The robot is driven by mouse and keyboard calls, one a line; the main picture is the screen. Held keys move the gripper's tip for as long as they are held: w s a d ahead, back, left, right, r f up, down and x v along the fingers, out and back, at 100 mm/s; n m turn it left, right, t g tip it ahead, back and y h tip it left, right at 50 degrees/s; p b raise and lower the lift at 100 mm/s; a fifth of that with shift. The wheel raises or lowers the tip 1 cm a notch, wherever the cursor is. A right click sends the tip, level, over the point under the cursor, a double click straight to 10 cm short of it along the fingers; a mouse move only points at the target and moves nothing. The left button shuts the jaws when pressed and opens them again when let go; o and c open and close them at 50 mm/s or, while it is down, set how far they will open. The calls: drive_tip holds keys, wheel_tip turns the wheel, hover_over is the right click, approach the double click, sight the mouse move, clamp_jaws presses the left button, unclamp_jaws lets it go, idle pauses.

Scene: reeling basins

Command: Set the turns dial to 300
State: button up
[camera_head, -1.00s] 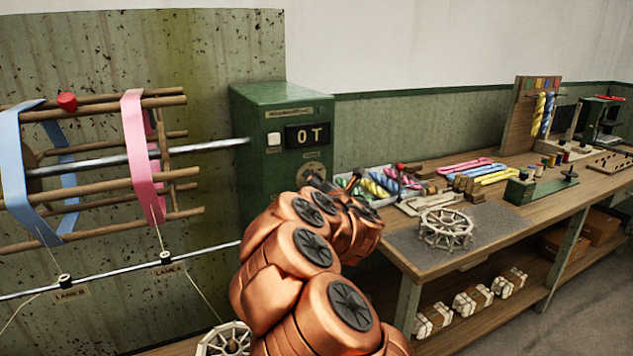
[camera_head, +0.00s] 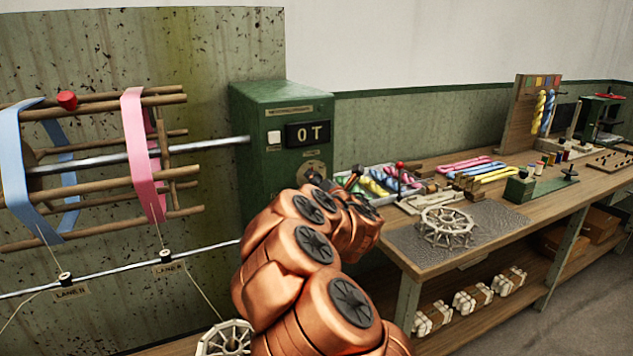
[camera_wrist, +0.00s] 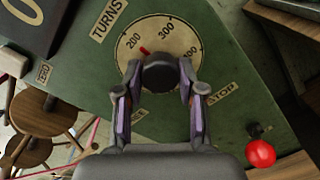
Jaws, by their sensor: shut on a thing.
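The turns dial shows in the wrist view as a round cream plate (camera_wrist: 187,43) marked 200, 300 and 400, with a dark knob (camera_wrist: 160,74) at its centre. The knob's red pointer (camera_wrist: 145,50) lies just past 200 on the side towards 300. My gripper (camera_wrist: 160,80) is shut on the knob, one finger on each side. In the head view the dial plate (camera_head: 313,168) sits on the green counter box (camera_head: 268,104), below a display (camera_head: 309,134) reading "0 T". My arm hides the lower part of the box there.
In the wrist view a red ball-ended lever (camera_wrist: 261,152) stands right of the fingers, near the STOP label (camera_wrist: 222,94). In the head view the reel (camera_head: 95,185) with blue and pink bands is at left, the workbench (camera_head: 430,265) at right.

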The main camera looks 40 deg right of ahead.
drive_tip(key=shift+m, duration=0.3)
drive_tip(key=m+p, duration=0.3)
drive_tip(key=m, duration=0.8)
drive_tip(key=shift+r+y, duration=0.1)
drive_tip(key=shift+y, duration=0.3)
idle(0.4)
drive_tip(key=o, duration=1.1)
drive_tip(key=shift+o, duration=0.2)
